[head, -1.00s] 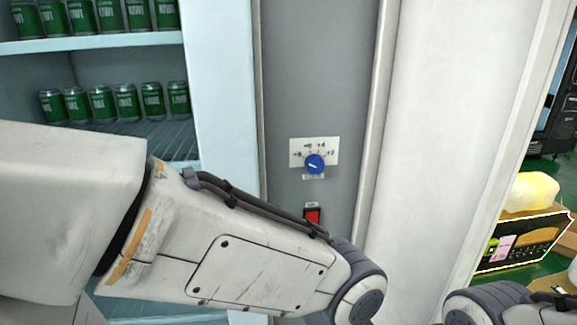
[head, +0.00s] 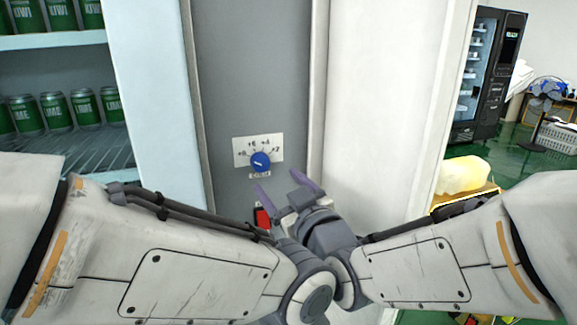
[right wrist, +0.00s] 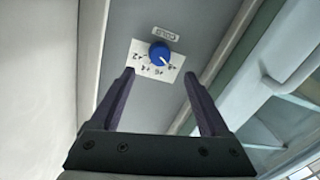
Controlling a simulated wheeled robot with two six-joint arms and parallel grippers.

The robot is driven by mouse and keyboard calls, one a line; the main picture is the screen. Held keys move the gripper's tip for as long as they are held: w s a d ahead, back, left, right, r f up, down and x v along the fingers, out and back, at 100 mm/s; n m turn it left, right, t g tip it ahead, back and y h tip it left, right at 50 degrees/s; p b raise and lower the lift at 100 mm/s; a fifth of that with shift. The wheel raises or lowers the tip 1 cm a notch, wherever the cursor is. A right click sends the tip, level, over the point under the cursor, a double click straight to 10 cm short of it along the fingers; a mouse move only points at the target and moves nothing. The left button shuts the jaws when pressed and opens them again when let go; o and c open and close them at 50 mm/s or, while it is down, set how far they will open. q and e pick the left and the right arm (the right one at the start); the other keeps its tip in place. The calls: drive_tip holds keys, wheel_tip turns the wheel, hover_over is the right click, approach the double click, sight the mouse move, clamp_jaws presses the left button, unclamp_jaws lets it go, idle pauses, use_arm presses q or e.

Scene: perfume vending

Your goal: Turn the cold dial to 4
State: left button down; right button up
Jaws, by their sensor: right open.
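The blue cold dial (head: 261,161) sits on a white plate with numbers on the grey panel. The plate reads 2 and 4 on the right and 6 further left. The dial's white mark points left, towards the leftmost number, which looks like 8. The dial is upside down in the right wrist view (right wrist: 160,54). My right gripper (head: 284,187) is open and empty, just below and to the right of the dial, with its fingers pointing at the panel and apart from the dial. My left arm crosses the lower left; its gripper is not in view.
A red switch (head: 262,217) sits below the dial, partly hidden by my right gripper. Shelves of green cans (head: 55,111) are at the left. A white cabinet wall (head: 385,110) stands right of the panel. My two arms' joints are close together below the panel.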

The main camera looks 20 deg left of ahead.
sight(263, 165)
drive_tip(key=p+x, duration=0.2)
drive_tip(key=x, duration=0.5)
drive_tip(key=shift+w, duration=0.1)
drive_tip(key=shift+w+a, duration=0.35)
drive_tip(key=shift+w, duration=0.05)
clamp_jaws()
